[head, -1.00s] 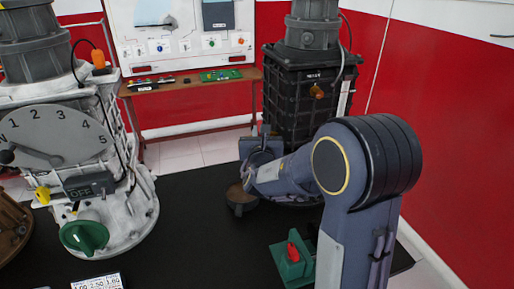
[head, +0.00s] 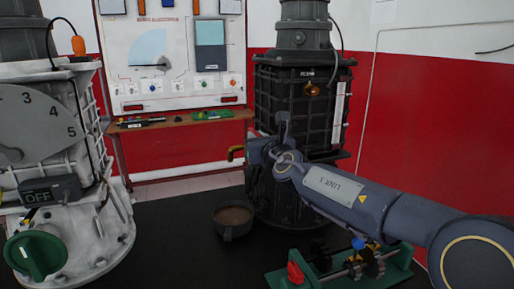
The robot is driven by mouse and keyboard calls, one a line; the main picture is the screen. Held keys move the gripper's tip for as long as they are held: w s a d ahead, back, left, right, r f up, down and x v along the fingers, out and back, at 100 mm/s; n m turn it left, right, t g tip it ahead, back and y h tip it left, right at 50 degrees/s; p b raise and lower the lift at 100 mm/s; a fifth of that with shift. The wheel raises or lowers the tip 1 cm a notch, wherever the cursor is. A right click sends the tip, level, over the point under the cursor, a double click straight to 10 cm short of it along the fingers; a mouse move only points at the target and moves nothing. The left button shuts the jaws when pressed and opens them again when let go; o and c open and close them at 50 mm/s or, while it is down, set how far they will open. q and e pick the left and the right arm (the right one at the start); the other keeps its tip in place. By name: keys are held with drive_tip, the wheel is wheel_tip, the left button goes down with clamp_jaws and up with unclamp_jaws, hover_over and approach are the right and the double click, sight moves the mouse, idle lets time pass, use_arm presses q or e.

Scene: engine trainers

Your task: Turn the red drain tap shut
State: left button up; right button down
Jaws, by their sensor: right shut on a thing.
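A bent, brass-coloured piece (head: 237,153), which looks like the drain tap's spout, sticks out to the left at the side of the dark gearbox (head: 300,105). My right gripper (head: 257,151) is right beside it, against the gearbox's left side, and is shut on the tap. A dark cup (head: 232,228) with brown liquid stands on the black surface below and slightly left of the spout. My left gripper is not in view.
A white gearbox (head: 88,215) with a dial and a green knob (head: 36,254) stands at the left. A green fixture (head: 388,266) with a red part (head: 295,272) lies at the front right, under my right arm. The black surface (head: 175,245) is clear at centre front.

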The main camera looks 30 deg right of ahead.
drive_tip(key=shift+r, duration=0.15)
drive_tip(key=c, duration=1.4)
unclamp_jaws()
drive_tip(key=p+v, duration=0.2)
drive_tip(key=v, duration=0.5)
drive_tip(key=shift+s, duration=0.4)
